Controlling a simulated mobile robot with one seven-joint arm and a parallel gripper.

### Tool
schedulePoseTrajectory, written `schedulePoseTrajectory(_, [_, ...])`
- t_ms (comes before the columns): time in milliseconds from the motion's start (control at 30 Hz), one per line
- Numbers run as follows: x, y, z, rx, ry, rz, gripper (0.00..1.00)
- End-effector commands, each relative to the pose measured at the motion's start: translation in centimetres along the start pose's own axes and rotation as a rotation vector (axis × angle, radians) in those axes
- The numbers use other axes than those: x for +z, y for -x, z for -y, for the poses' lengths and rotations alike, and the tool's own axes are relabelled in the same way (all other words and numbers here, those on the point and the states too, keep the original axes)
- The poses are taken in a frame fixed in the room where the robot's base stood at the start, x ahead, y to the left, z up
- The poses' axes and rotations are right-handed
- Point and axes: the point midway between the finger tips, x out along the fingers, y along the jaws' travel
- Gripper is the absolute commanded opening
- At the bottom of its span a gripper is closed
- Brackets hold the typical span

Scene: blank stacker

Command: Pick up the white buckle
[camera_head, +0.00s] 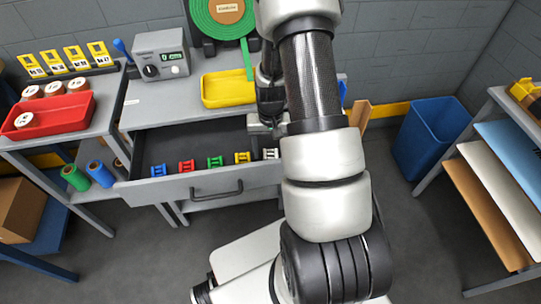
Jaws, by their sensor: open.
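The white buckle (270,154) lies at the right end of a row of small buckles inside the open drawer (200,186). Beside it in the row are a yellow buckle (242,157), a green one (215,161), a red one (187,166) and a blue one (158,170). My gripper (264,128) is open, just above and slightly behind the white buckle in the picture. My arm hides the right part of the drawer. I cannot tell whether the fingers touch the buckle.
A yellow tray (228,88), a grey device (160,55) and a green strap roll (222,15) are on the bench. A red tray (48,117) with rolls stands on the left table. A blue bin (428,138) and a shelf with boards (500,190) are at right.

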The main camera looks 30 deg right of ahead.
Motion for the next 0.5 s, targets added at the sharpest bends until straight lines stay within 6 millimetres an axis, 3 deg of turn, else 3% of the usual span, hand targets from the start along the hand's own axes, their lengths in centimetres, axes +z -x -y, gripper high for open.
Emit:
schedulePoseTrajectory(267, [-0.04, -0.51, 0.02, 0.0, 0.0, -0.001, 0.61])
schedulePoseTrajectory(500, [-0.03, -0.49, 0.01, 0.0, 0.0, -0.001, 0.24])
